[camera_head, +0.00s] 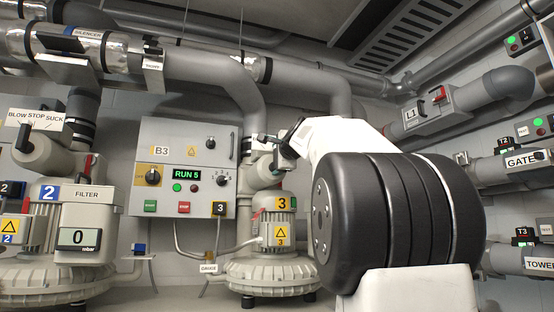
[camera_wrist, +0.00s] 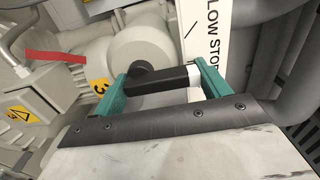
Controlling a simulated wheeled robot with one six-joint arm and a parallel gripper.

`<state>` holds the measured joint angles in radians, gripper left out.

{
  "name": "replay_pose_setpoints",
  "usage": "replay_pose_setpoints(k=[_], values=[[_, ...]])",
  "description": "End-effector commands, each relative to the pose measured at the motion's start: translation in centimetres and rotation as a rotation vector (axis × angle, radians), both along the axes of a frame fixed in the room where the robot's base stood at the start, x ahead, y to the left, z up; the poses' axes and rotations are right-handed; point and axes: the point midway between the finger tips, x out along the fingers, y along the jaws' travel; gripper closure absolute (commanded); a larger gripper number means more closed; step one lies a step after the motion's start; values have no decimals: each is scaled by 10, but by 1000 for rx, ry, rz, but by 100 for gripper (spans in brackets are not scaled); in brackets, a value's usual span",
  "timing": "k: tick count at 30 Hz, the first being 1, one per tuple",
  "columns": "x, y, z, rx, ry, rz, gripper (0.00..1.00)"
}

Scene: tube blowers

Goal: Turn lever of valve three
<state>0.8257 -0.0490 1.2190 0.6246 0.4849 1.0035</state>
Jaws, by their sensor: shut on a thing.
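Valve three (camera_head: 262,172) is a grey round body above the blower marked 3 in the head view. In the wrist view its pale round hub (camera_wrist: 140,45) faces me, with a black lever (camera_wrist: 165,77) across it. My gripper (camera_wrist: 163,87) has teal fingers, one at each end of the visible lever bar, and is shut on the lever. In the head view my gripper (camera_head: 285,142) is at the valve, small and partly hidden by my white arm. The lever's exact angle is hard to tell there. The white position plate (camera_wrist: 205,35), partly readable as "LOW STOP", is beside the hub.
Blower three's motor (camera_head: 278,222) stands below the valve. Control box B3 (camera_head: 187,130), showing RUN 5, is on the wall to its left. Another valve with a BLOW STOP SUCK plate (camera_head: 37,120) is at far left. Thick grey pipes (camera_head: 215,75) run overhead.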

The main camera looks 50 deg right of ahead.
Motion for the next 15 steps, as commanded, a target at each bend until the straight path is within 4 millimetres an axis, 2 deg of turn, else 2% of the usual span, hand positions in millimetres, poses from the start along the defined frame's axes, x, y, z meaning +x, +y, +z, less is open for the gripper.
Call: replay_pose_setpoints(k=[1, 7, 8, 9, 10, 15], values=[[-2, 2, 7, -9, -12, -3, 47], [-2, 2, 7, -9, -13, -3, 47], [-2, 2, 7, -9, -13, -3, 19], [-2, 2, 7, -10, -12, -3, 8], [-2, 2, 6, -9, -11, -3, 5], [-1, 1, 4, -6, -7, -1, 5]])
